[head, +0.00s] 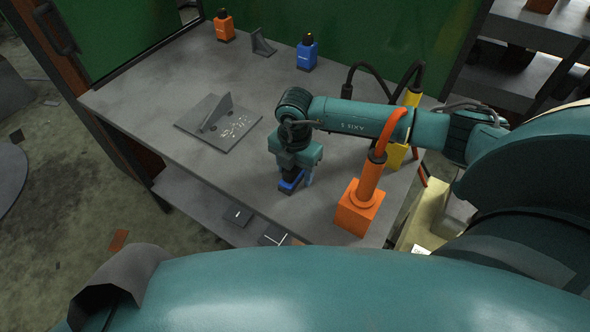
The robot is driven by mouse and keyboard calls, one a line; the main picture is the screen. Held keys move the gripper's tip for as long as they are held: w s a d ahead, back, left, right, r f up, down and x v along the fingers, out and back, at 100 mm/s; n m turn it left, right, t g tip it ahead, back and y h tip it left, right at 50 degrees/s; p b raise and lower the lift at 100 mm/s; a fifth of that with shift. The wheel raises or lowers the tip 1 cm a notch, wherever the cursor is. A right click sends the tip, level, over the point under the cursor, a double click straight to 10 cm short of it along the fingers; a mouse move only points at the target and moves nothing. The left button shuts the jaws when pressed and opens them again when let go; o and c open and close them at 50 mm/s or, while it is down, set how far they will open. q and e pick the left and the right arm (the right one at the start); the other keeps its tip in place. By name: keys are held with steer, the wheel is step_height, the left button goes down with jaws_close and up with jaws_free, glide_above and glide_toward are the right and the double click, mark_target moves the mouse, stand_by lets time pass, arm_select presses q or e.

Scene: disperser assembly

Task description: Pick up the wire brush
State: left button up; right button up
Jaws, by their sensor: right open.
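My right gripper (296,178) points down over the near part of the table. It is open, with its fingers around or just beside a small blue and dark object (289,186) on the tabletop. This object is mostly hidden by the gripper. It may be the wire brush, but I cannot tell for sure. No other thing in view is clearly a wire brush. My left gripper is not in view.
On the grey table (150,95) lies a plate with an upright fin (217,122). An orange tool with a cable (362,205) stands close right of the gripper, a yellow one (394,154) behind. Orange (224,27) and blue (307,56) holders and a bracket (262,44) stand at the back.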

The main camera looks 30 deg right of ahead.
steer(key=c, duration=1.2)
steer(key=shift+r, duration=0.15)
step_height(320, 180, up, 10)
steer(key=shift+f+b, duration=0.1)
steer(key=shift+b, duration=0.25)
steer(key=o, duration=0.5)
steer(key=shift+c, duration=1.3)
steer(key=shift+w, duration=0.1)
